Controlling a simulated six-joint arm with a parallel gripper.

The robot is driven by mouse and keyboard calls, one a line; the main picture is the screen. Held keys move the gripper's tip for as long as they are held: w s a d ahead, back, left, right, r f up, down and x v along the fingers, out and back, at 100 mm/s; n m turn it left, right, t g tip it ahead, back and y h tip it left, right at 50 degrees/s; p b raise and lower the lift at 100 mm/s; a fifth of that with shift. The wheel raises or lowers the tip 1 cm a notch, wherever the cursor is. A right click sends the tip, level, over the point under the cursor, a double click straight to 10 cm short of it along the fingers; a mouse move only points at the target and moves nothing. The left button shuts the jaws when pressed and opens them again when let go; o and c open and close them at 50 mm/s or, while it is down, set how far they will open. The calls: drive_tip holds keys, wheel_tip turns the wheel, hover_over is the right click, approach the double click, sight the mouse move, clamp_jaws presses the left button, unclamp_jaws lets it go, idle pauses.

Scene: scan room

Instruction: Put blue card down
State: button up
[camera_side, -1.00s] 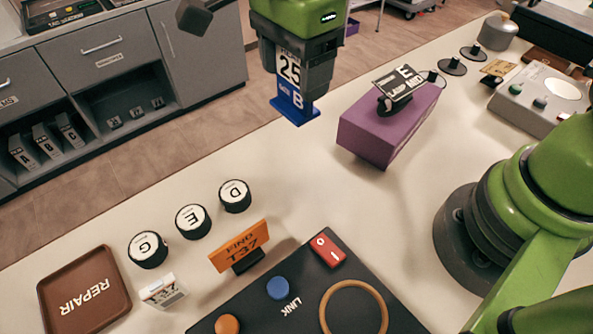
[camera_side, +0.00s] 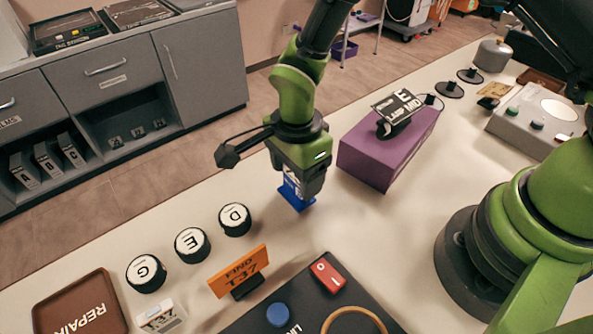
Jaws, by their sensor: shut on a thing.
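The blue card (camera_side: 297,197) is in my gripper (camera_side: 297,188), near the middle of the side view. The card stands roughly upright, with its upper part hidden between the fingers and some white print showing. Its blue lower end is at or just above the cream table (camera_side: 355,235); I cannot tell whether it touches. My gripper points down and is shut on the card, left of the purple block and behind the orange sign.
The purple block (camera_side: 385,155) with a black-and-white card on it stands close on the right. Lettered round pots (camera_side: 235,219), the orange FIND T37 sign (camera_side: 240,270), a brown REPAIR tray (camera_side: 80,306) and a black panel (camera_side: 310,302) lie in front. Clear table lies right of the card.

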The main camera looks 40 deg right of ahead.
drive_tip(key=shift+f, duration=0.2)
drive_tip(key=shift+f, duration=0.15)
drive_tip(key=o, duration=1)
drive_tip(key=shift+c, duration=0.2)
